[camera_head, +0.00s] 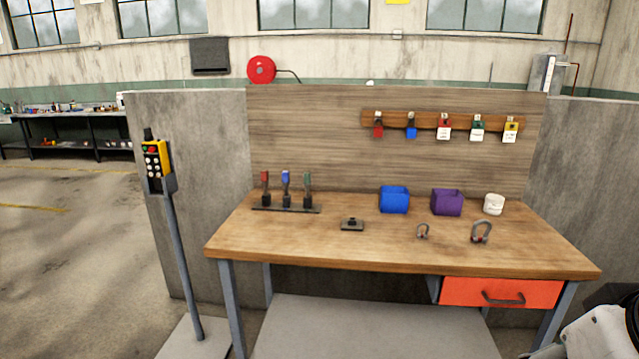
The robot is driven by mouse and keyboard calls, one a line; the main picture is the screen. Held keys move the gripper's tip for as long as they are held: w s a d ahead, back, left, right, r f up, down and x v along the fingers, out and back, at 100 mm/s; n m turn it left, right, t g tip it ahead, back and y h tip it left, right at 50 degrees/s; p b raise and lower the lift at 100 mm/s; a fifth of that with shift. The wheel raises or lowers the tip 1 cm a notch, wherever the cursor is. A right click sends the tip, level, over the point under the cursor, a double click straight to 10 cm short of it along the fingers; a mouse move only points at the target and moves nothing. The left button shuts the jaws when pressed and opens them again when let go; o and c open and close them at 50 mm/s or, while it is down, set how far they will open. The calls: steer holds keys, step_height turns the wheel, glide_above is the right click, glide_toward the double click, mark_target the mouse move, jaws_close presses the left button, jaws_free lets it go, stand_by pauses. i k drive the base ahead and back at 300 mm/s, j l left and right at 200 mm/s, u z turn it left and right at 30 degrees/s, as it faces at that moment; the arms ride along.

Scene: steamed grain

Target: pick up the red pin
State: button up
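The red pin is most likely the red-topped piece (265,178) standing upright in a dark holder at the left end of a black rack (262,209) on the workbench. A blue-topped piece (286,177) and a green-topped piece (307,180) stand to its right in the same rack. Only a white and black part of my arm shows at the bottom right corner. My gripper is not in view.
The wooden workbench (400,255) holds a small dark block (352,225), two shackles (481,232), a blue bin (394,201), a purple bin (446,203) and a white cup (493,204). Tags and padlocks hang behind. A control pendant post (178,250) stands left.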

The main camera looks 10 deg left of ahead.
mark_target(264, 174)
steer(key=i+j, duration=0.85)
steer(key=j, duration=0.3)
steer(key=i+j, duration=0.9)
steer(key=j, duration=0.25)
steer(key=i+j, duration=0.4)
steer(key=j, duration=0.15)
